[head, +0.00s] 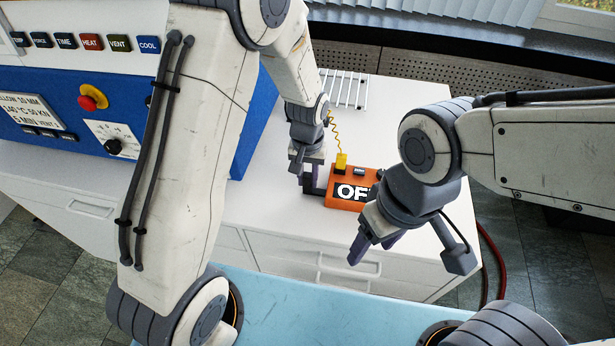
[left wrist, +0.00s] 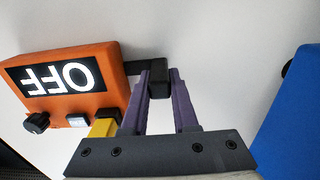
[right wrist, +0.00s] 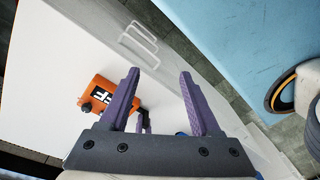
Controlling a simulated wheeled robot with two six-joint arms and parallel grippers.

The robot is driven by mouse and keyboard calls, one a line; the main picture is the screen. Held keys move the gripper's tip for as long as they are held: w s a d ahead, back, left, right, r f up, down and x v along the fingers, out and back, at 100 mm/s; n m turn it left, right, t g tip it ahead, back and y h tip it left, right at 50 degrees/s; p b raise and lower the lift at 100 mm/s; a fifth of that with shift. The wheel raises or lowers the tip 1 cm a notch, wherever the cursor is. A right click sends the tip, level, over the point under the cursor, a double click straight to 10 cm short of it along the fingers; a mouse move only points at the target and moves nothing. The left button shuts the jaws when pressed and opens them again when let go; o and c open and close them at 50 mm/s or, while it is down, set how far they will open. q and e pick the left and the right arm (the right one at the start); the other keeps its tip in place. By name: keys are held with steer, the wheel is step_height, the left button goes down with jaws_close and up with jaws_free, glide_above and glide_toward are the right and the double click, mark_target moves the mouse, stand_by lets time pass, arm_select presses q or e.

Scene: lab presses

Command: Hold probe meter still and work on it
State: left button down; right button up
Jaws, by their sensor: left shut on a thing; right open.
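The probe meter is an orange box (head: 347,203) on the white bench top, and its display (left wrist: 57,82) reads OFF. It carries a black knob (left wrist: 36,122), a pale button (left wrist: 77,121) and a yellow plug (head: 341,162) with a coiled yellow cord. My left gripper (left wrist: 160,82) is shut on the dark handle (left wrist: 140,67) at the meter's side. My right gripper (head: 373,246) is open and empty, in front of the meter and apart from it. The right wrist view also shows the meter (right wrist: 98,92), partly hidden behind a finger. In the head view my right arm hides the meter's right end.
A blue and white press (head: 60,100) with coloured buttons and a red knob stands at the left. A white wire rack (head: 345,88) lies behind the meter. Bench top is bare around the meter. White drawers (head: 330,268) are below, and a red hose (head: 490,250) hangs at the right.

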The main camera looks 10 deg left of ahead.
steer(key=shift+o, duration=0.3)
steer(key=shift+w, duration=0.1)
steer(key=m+h, duration=0.1)
steer(key=m, duration=0.6)
glide_above(342, 156)
steer(key=f, duration=0.2)
step_height(342, 156, down, 11)
steer(key=shift+r, duration=0.15)
steer(key=shift+c, duration=0.3)
jaws_close()
steer(key=c, duration=0.6)
jaws_free()
jaws_close()
